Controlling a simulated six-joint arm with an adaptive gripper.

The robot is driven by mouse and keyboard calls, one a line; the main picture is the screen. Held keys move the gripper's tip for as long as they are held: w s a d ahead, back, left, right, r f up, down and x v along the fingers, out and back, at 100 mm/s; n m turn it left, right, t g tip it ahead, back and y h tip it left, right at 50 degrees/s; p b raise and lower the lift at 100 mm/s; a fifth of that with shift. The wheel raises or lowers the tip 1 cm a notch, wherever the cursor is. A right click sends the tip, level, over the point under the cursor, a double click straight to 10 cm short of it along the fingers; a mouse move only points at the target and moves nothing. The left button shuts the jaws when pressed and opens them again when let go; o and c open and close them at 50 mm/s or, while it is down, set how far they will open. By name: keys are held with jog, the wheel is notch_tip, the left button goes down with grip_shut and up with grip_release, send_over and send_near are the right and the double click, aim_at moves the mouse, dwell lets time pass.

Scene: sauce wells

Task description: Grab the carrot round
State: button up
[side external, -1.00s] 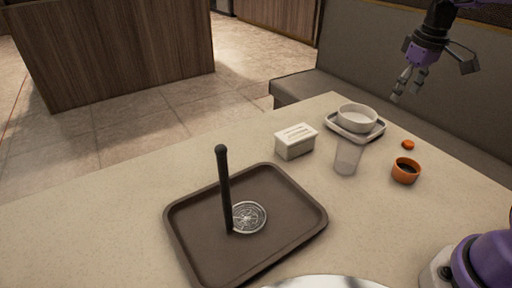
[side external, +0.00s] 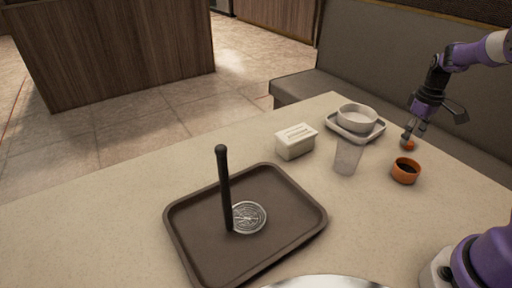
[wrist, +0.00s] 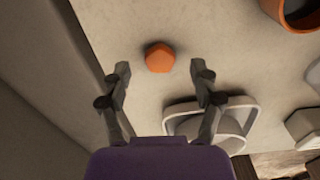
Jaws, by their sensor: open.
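The carrot round (side external: 408,145) is a small orange disc on the table near its far right edge. In the wrist view the carrot round (wrist: 160,57) lies just beyond the fingertips, roughly midway between them. My gripper (side external: 408,136) is low over it in the side view, partly in front of it. In the wrist view my gripper (wrist: 159,68) has its fingers spread wide with nothing between them. I cannot tell whether a fingertip touches the carrot round or the table.
An orange cup (side external: 405,172) with dark contents stands close in front. A white bowl (side external: 357,112) on a small tray (side external: 345,132), a clear cup (side external: 347,157) and a white caddy (side external: 296,150) stand left. A brown tray (side external: 190,229) holds a black-handled masher (side external: 224,180).

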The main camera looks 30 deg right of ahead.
jog(key=shift+f, duration=0.8)
jog(key=c, duration=0.8)
